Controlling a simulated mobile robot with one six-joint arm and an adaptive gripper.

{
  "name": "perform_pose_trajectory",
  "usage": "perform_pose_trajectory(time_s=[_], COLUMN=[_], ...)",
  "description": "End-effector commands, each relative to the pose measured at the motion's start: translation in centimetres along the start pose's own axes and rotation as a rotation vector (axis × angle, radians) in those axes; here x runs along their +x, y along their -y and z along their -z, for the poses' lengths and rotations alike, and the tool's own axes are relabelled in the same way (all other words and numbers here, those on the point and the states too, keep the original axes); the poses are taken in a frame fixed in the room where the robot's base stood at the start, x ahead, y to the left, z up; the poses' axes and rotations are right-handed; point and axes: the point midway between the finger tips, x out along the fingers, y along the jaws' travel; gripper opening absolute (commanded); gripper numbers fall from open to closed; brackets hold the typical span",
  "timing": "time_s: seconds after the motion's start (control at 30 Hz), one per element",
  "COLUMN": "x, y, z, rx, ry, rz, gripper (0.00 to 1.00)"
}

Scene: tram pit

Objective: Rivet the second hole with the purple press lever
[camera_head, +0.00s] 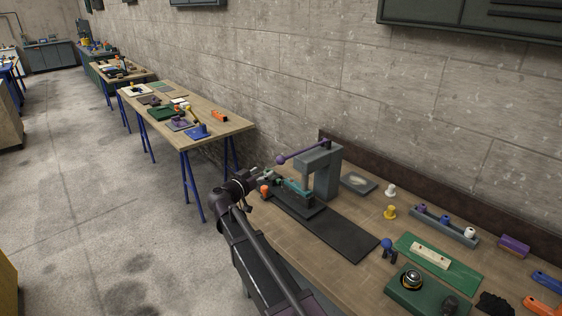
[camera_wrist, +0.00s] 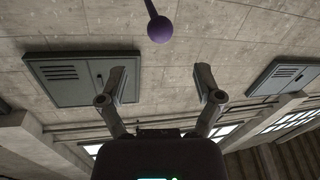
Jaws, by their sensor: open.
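The grey press (camera_head: 322,172) stands on the workbench against the wall. Its lever (camera_head: 300,153) sticks out to the left and ends in a purple ball knob (camera_head: 281,160). In the wrist view the purple knob (camera_wrist: 159,29) is at the top centre, beyond the fingertips and roughly midway between them. My gripper (camera_head: 262,174) is beside and slightly below the knob, apart from it. In the wrist view my gripper (camera_wrist: 163,80) is open and empty. A teal piece (camera_head: 296,186) lies under the press; its holes cannot be made out.
A black mat (camera_head: 345,235) extends from the press. An orange piece (camera_head: 264,190) is near the gripper. White (camera_head: 390,190) and yellow (camera_head: 389,212) pieces, a grey holder (camera_head: 452,231) and a green mat (camera_head: 408,243) with a pale strip (camera_head: 430,255) are at right.

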Motion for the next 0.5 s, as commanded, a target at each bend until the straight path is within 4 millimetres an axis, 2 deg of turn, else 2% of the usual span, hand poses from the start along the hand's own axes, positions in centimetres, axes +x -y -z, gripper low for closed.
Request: perform_pose_trajectory(time_s=[0.5], x=[7.9], y=[0.1], z=[0.0], rx=[0.000], ry=[0.000], rz=[-0.001], gripper=[0.84])
